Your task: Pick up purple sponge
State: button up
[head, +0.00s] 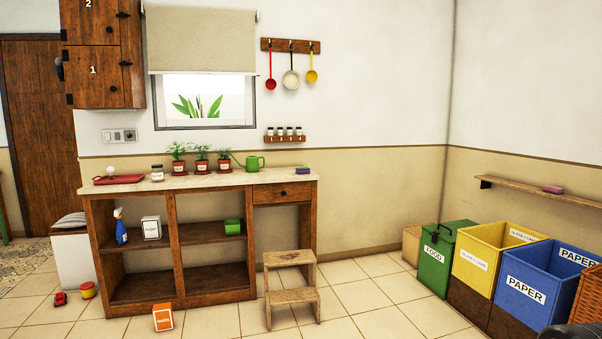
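A small purple block that looks like the purple sponge (303,170) lies on the right end of the wooden counter (230,180), above the drawer. A similar small pinkish block (553,189) lies on the wall shelf (520,187) at the right; it is too small to tell for certain what it is. My gripper does not show in the head view. A dark shape at the bottom right edge is cut off, and I cannot tell what it is.
A wooden step stool (290,288) stands before the counter's right part. Potted plants (201,167) and a green watering can (254,163) share the countertop. Green (437,265), yellow (485,262) and blue (535,290) bins line the right wall.

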aim_at(300, 171)
jog(key=i+u, duration=0.2)
jog(key=i, duration=0.5)
jog(key=i+l+u, duration=0.2)
jog(key=i, duration=0.5)
